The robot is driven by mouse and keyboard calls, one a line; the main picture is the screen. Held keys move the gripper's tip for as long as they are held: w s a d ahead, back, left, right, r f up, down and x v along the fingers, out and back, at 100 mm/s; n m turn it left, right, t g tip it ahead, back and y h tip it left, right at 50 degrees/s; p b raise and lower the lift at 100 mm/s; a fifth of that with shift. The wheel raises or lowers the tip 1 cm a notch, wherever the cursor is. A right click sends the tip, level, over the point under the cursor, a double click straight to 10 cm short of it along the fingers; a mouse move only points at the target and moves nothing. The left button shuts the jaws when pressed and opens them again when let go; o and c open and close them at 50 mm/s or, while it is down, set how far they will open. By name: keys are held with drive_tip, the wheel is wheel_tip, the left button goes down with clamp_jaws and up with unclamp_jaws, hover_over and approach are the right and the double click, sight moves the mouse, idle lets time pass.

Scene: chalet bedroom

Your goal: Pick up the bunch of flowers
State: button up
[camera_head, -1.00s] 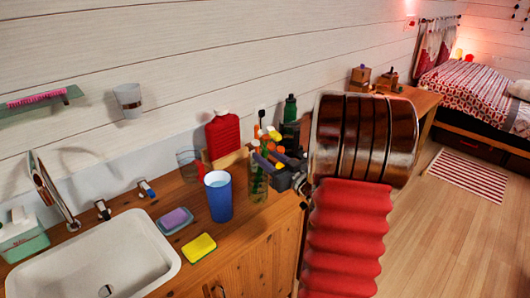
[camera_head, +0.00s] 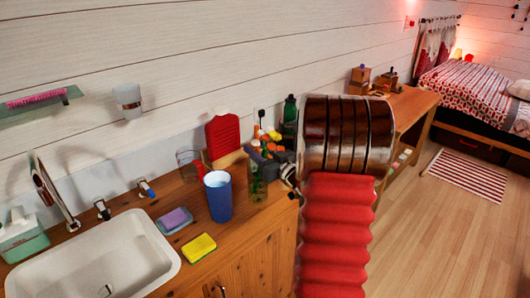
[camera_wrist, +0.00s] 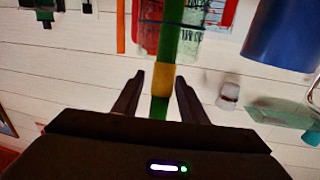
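The bunch of flowers (camera_head: 268,136), with orange, yellow and purplish heads, stands in a clear glass (camera_head: 258,186) on the wooden counter. My gripper (camera_head: 270,158) is at the flowers, partly hidden by my arm. In the wrist view, which is upside down, my gripper (camera_wrist: 161,85) has its two dark fingers apart, one on each side of a green stem (camera_wrist: 160,108) with a yellow part. Gaps show between the stem and both fingers. The flower heads are not clear in this view. The glass (camera_wrist: 200,40) shows at its top.
A blue cup (camera_head: 218,200) stands just left of the glass. A red hot-water bottle (camera_head: 222,135) and a green bottle (camera_head: 290,108) stand behind. A sponge (camera_head: 199,247), soap (camera_head: 174,218) and a sink (camera_head: 100,262) lie left. Open floor (camera_head: 440,235) is at right.

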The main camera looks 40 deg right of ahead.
clamp_jaws()
idle(0.3)
drive_tip(key=shift+r, duration=0.1)
wheel_tip(320, 180, up, 18)
idle(0.8)
drive_tip(key=shift+s, duration=0.15)
idle(0.4)
